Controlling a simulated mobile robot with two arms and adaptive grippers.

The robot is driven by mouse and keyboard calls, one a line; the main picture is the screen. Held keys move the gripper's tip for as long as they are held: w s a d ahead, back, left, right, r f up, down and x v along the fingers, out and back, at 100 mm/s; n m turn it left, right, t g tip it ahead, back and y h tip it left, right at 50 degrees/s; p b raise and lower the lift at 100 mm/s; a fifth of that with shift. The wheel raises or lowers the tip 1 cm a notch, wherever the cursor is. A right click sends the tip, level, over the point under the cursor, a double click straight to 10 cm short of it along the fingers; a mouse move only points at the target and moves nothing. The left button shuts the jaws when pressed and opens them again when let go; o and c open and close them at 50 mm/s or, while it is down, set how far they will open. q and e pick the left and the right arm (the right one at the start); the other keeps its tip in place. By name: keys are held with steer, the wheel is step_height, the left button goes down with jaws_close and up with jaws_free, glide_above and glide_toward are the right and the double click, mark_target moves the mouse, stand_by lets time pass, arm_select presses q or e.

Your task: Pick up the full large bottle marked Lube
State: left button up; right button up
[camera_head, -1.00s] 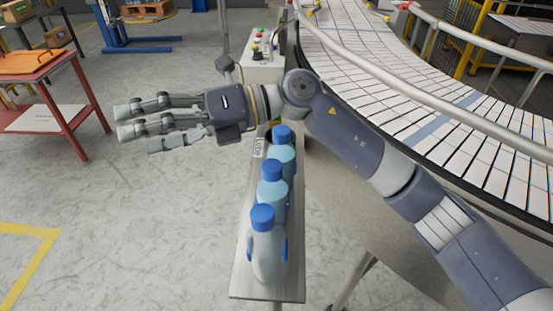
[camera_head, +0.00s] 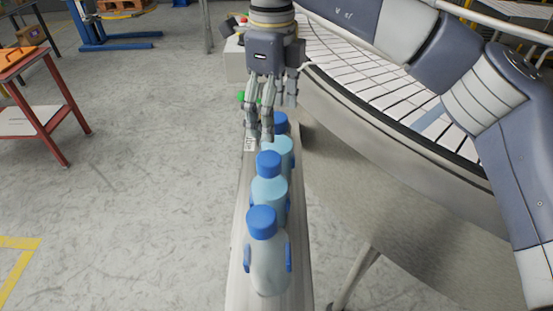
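Three pale-blue bottles with blue caps stand upright in a row on a narrow grey shelf (camera_head: 239,270): a near bottle (camera_head: 268,268), a middle bottle (camera_head: 268,192) and a far bottle (camera_head: 286,150). A small white label (camera_head: 249,144) with dark print, too small to read surely, is beside the far bottle. My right gripper (camera_head: 270,125) points down at the far bottle, its fingers extended and apart. They overlap that bottle's left side and cap; I cannot tell if they touch it. Fill levels and bottle markings are not readable. My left gripper is out of view.
A curved roller conveyor (camera_head: 375,88) with a grey side panel runs along the right, partly behind my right arm. A control box (camera_head: 236,65) stands behind the shelf. A red table (camera_head: 42,108) is at the far left. The floor left of the shelf is clear.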

mark_target(277, 149)
step_height(277, 149, down, 4)
steer(key=shift+w+r+p, duration=0.15)
steer(key=shift+p, duration=0.15)
steer(key=f, duration=0.1)
steer(key=f+p, duration=0.1)
steer(key=f, duration=0.1)
steer(key=f+p, duration=0.1)
steer(key=shift+d+f, duration=0.25)
steer(key=shift+d, duration=0.1)
steer(key=shift+f, duration=0.55)
steer(key=shift+r, duration=0.1)
steer(key=c, duration=1.5)
